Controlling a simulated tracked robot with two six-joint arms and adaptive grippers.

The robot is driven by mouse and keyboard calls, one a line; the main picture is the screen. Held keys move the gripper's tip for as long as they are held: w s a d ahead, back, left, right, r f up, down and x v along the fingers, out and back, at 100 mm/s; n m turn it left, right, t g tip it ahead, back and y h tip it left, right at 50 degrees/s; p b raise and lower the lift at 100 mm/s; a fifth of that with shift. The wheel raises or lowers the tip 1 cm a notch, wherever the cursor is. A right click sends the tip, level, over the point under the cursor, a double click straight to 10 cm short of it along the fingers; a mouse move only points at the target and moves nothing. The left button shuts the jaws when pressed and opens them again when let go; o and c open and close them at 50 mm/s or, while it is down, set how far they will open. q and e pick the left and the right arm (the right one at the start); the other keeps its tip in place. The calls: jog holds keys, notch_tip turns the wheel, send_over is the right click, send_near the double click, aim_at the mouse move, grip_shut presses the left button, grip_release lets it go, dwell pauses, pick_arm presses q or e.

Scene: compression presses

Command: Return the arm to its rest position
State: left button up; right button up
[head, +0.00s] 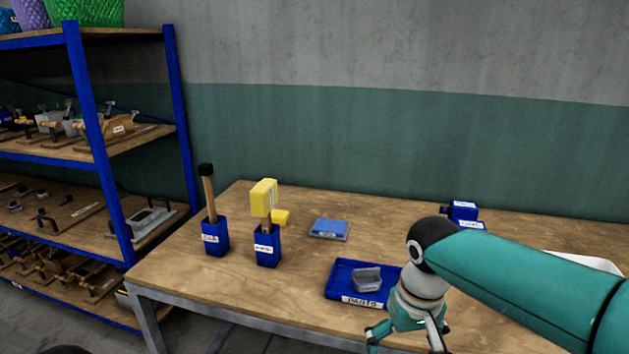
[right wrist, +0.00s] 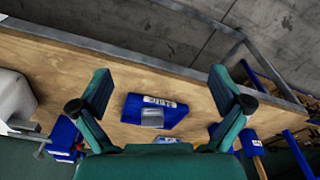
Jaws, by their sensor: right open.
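My right gripper (head: 408,335) is open in the head view, at the front edge of the wooden table, in front of and to the right of the blue tray. In the right wrist view its two fingers (right wrist: 165,95) stand wide apart with nothing between them touching. The blue tray (head: 345,294) holds a small grey, clear-looking container (head: 367,280). The tray also shows in the right wrist view (right wrist: 171,118), beyond the fingers. My teal right arm comes in from the right and covers part of the table. My left gripper is not in view.
On the wooden table (head: 190,283) stand a blue holder with a black-topped handle (head: 215,240), a blue holder with a yellow-headed tool (head: 267,252), a blue-grey block (head: 330,228) and blue boxes (head: 463,210) at the back. A blue-framed shelf (head: 90,120) stands left.

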jog(key=s+d+f+m+g+p, duration=0.1)
jog(key=s+d+f+g, duration=0.2)
jog(key=f, duration=0.8)
jog(key=s+d+f+g, duration=0.1)
jog(key=s+f+g, duration=0.3)
jog(key=f, duration=0.6)
jog(key=s+a+f+m+t+y, duration=0.1)
jog(key=s+a+f+t+y, duration=0.1)
jog(key=s+f, duration=0.3)
jog(key=s+a+f+m+t+y, duration=0.1)
jog(key=s+a+f+t, duration=0.3)
jog(key=f, duration=0.6)
jog(key=shift+s+a+m+y+p, duration=0.3)
jog(key=shift+s+a+m+y, duration=0.1)
jog(key=shift+s, duration=0.9)
jog(key=shift+f, duration=0.1)
